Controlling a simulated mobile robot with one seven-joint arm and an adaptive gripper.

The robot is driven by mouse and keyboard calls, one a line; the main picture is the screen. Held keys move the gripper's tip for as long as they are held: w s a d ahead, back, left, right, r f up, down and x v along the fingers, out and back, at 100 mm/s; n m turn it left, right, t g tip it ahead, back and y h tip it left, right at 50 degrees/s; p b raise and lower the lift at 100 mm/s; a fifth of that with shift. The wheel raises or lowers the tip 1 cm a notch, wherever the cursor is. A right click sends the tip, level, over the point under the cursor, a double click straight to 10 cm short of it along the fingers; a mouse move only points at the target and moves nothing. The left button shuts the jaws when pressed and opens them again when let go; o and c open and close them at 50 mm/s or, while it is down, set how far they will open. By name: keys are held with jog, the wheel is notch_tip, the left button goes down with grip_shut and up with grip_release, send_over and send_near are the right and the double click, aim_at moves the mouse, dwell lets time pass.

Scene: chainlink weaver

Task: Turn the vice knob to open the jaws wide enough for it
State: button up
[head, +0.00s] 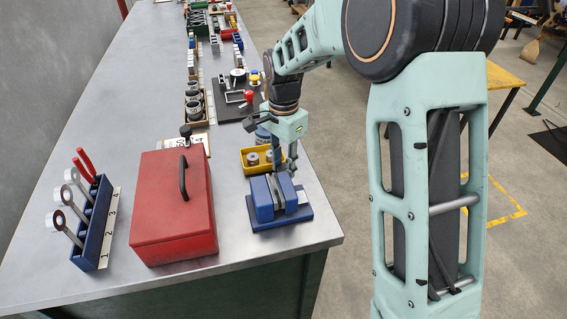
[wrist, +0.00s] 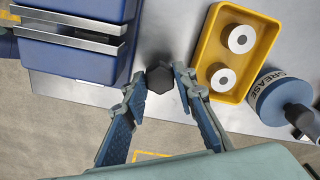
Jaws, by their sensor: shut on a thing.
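The blue vice (head: 262,201) stands on its blue base near the front right corner of the bench. In the wrist view the vice (wrist: 60,64) is at upper left, with two bright metal jaw plates (wrist: 70,39) and a narrow dark gap between them. The black faceted vice knob (wrist: 159,79) is beside the vice. My gripper (wrist: 160,84) is shut on the knob, one fingertip on each side. In the head view my gripper (head: 285,168) is down at the vice, and the knob cannot be made out there.
A yellow bin (head: 249,168) with round parts is close behind the vice. A grease can (wrist: 277,93) is right of the bin in the wrist view. A red toolbox (head: 165,229) stands left of the vice, then a blue rack (head: 95,232). The bench edge is close by.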

jog(key=n, duration=0.4)
jog(key=shift+r+n+p, duration=0.1)
jog(key=shift+n+p, duration=0.2)
jog(key=shift+p, duration=0.05)
jog(key=n, duration=0.3)
jog(key=shift+n+p, duration=0.35)
jog(key=shift+n, duration=0.05)
jog(key=n, duration=0.3)
jog(key=shift+n+p, duration=0.3)
jog(key=shift+p, duration=0.05)
jog(key=n, duration=0.3)
jog(key=shift+n+p, duration=0.3)
jog(key=shift+p, duration=0.1)
jog(key=n+p, duration=0.1)
jog(key=n, duration=0.2)
jog(key=shift+n, duration=0.3)
jog(key=n+p, duration=0.1)
jog(key=n, duration=0.2)
jog(key=shift+n, duration=0.3)
jog(key=n+p, duration=0.2)
jog(key=n, duration=0.2)
jog(key=shift+n+p, duration=0.55)
jog(key=shift+n, duration=1.25)
